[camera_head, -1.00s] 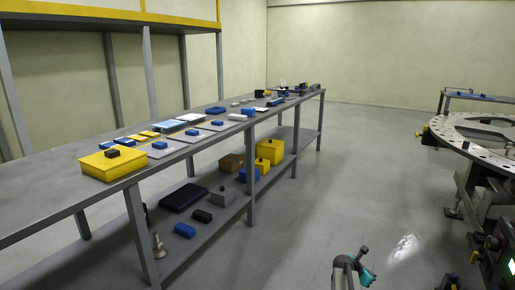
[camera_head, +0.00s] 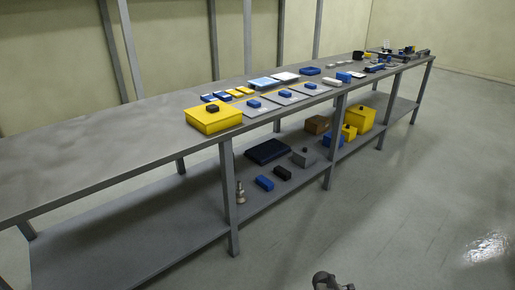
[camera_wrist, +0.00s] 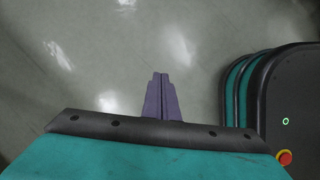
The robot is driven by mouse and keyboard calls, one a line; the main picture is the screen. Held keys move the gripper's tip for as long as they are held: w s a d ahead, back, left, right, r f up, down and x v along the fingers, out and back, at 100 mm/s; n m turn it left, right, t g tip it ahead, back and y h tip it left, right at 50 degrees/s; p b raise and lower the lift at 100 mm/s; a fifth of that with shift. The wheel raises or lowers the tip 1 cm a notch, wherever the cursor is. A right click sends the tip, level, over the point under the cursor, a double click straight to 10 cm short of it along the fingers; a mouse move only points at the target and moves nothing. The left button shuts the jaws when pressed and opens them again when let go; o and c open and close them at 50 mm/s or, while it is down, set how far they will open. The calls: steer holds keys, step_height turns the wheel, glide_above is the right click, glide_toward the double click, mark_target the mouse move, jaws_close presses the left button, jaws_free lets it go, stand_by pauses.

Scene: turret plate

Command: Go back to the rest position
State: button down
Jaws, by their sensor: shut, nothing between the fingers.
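My gripper (camera_wrist: 161,85) shows in the wrist view with its two purple fingers together and nothing between them. It hangs over bare grey floor, apart from any object. My own base with a red button shows at the right of that view. In the head view only a small part of my arm shows at the bottom edge, and the fingers are out of sight there.
A long grey workbench (camera_head: 90,165) runs from the left to the back right. A yellow box (camera_head: 213,118) and several small blue and yellow items lie on top. Its lower shelf (camera_head: 130,240) holds more boxes. The floor (camera_head: 400,220) at the right is clear.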

steer(key=s+a+r+m+g+y+p, duration=0.1)
steer(key=s+a+m+g+y, duration=0.3)
steer(key=s+a+m, duration=1.1)
steer(key=s+a+g+p, duration=0.1)
steer(key=s, duration=0.4)
steer(key=shift+s+a+r+y, duration=0.15)
steer(key=shift+a+r+y, duration=0.15)
steer(key=shift+r, duration=0.1)
steer(key=shift+d, duration=0.15)
